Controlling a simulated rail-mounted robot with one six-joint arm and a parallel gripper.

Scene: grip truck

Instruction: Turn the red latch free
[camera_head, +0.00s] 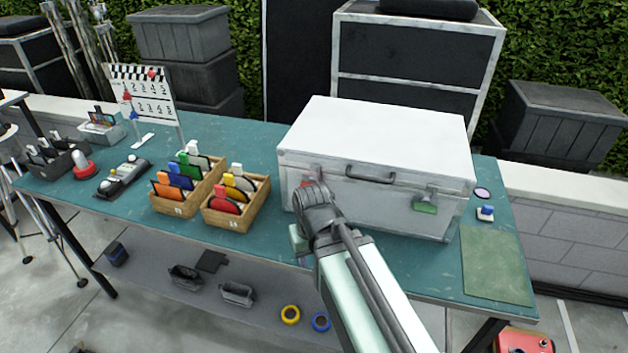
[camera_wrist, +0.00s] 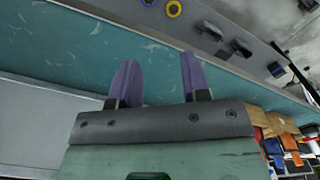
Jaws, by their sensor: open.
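A closed silver case (camera_head: 385,205) with a white lid stands on the teal table. Its red latch (camera_head: 309,183) shows only in part at the front left, mostly covered by my arm. A green latch (camera_head: 426,206) is at the front right. My gripper (camera_wrist: 158,78) has two purple fingers, apart and with nothing between them. In the wrist view they point over bare table, and the pale case front (camera_wrist: 40,120) is at the left. No latch shows in the wrist view.
Two wooden boxes of coloured cards (camera_head: 240,220) stand left of the case. A green mat (camera_head: 495,265) and a small blue-and-white item (camera_head: 486,213) are at the right. A lower shelf (camera_head: 205,300) holds dark bins and tape rolls. The strip before the case is narrow.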

